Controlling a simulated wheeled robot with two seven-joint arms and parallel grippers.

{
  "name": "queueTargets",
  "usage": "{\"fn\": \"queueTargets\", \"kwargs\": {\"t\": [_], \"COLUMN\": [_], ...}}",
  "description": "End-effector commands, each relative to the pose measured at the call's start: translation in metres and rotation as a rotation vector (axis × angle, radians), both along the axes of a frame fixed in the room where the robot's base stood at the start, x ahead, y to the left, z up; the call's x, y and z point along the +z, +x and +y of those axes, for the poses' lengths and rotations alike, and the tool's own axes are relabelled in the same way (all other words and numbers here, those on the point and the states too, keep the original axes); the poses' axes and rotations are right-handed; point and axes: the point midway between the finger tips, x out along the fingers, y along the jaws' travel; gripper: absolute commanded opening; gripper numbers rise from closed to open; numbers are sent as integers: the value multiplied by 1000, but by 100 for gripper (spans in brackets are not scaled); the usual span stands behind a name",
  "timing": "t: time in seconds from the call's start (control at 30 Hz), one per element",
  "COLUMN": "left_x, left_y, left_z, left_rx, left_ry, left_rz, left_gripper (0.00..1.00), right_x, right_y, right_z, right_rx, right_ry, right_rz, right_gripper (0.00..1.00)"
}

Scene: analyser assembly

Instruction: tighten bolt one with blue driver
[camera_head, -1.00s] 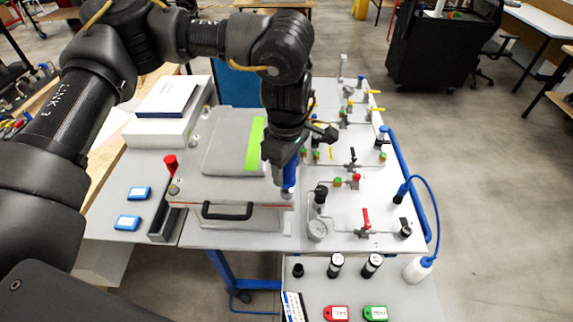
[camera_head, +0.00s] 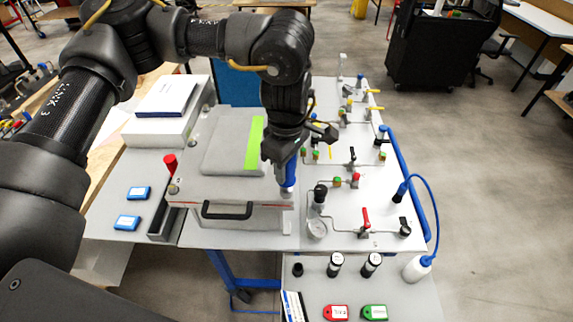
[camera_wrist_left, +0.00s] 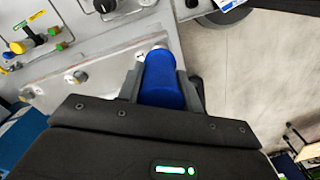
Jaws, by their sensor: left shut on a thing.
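My left gripper (camera_head: 285,163) is shut on the blue driver (camera_head: 289,174), pointing down at the front right corner of the grey analyser case (camera_head: 190,186). In the left wrist view, the driver's blue handle (camera_wrist_left: 164,84) sits between the two fingers. The driver's lower end meets the corner of the case, where bolt one is hidden or too small to make out. I cannot tell whether the tip is seated. Other silver fittings (camera_wrist_left: 78,76) show along the case edge in the left wrist view. My right gripper is not in view.
A red-topped item (camera_head: 170,165) stands at the case's left. A panel of pipes, valves and a gauge (camera_head: 316,229) lies close on the right. A lower shelf (camera_head: 405,301) holds black cylinders, red and green tags and a white bottle (camera_head: 417,268). Blue boxes (camera_head: 127,222) lie left.

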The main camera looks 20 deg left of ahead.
Motion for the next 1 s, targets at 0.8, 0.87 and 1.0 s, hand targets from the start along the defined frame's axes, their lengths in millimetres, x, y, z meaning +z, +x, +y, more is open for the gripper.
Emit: {"fn": "queueTargets", "kwargs": {"t": [0.8, 0.87, 1.0], "left_x": [45, 48, 55], "left_y": [0, 0, 0], "left_z": [0, 0, 0], "left_rx": [0, 0, 0], "left_ry": [-1, -1, 0], "left_rz": [-2, -2, -1], "left_gripper": [0, 0, 0], "right_x": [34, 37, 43], "right_y": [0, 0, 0], "right_z": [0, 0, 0], "right_rx": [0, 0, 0], "right_ry": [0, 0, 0], "right_rz": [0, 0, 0], "right_gripper": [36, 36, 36]}}
